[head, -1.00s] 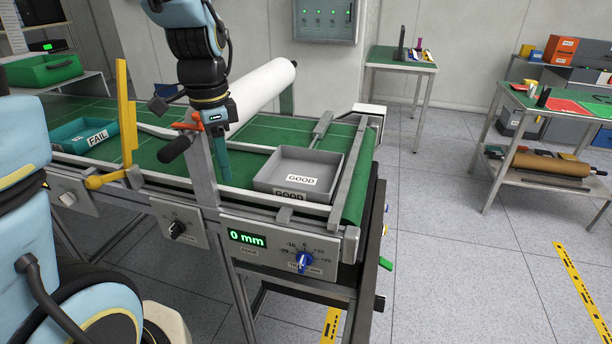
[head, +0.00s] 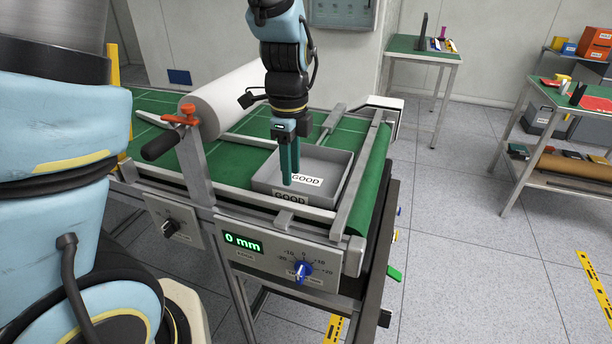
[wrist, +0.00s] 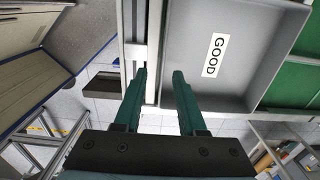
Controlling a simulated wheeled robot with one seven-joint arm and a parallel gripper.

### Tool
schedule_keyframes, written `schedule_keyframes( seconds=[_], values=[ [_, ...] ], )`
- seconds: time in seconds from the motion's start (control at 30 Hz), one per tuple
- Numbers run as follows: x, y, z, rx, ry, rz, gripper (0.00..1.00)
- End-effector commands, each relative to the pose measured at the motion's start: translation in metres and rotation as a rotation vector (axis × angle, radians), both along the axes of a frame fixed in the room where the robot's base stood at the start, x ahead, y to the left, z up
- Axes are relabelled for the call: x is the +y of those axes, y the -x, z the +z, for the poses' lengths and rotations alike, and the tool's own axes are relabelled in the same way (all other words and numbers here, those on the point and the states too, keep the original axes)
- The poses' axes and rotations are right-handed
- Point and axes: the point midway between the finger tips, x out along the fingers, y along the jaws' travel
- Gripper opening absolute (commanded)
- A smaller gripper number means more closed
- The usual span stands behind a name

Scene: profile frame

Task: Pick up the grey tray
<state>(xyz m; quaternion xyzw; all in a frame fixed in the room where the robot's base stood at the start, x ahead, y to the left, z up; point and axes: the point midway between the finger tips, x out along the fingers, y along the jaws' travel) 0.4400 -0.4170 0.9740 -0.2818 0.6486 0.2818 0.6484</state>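The grey tray (head: 333,168) is a shallow open box on the green belt at the right end of the machine. It has a white GOOD label on its floor and another on its near side. My gripper (head: 290,178) points down at the tray's left part. In the wrist view my gripper (wrist: 160,74) is open, with two teal fingers apart and nothing held. One wall of the tray (wrist: 250,60) appears between the fingertips there. I cannot tell whether the fingertips are above the wall's rim or down beside it.
A white roll (head: 226,98) on a post with a red clamp (head: 180,115) stands left of my gripper. Metal rails (head: 357,185) run beside the tray. The control panel (head: 275,258) is on the near side. Side tables stand at the right, with open floor between.

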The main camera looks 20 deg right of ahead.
Motion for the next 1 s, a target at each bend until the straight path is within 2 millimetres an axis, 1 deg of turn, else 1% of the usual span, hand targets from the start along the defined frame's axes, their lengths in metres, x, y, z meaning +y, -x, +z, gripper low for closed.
schedule_keyframes(
  seconds=[0.13, 0.4, 0.53, 0.73, 0.77, 1.0],
  values=[
    [-0.002, 0.000, -0.011, 0.003, -0.004, 0.000, 0.40],
    [-0.006, -0.001, -0.045, 0.001, -0.004, 0.001, 0.40],
    [-0.006, -0.001, -0.052, -0.001, -0.002, 0.000, 0.40],
    [-0.007, -0.001, -0.052, -0.001, -0.001, 0.001, 0.40],
    [-0.007, -0.001, -0.052, -0.001, -0.001, 0.001, 0.38],
    [-0.007, -0.001, -0.052, -0.001, -0.001, 0.001, 0.11]
  ],
)
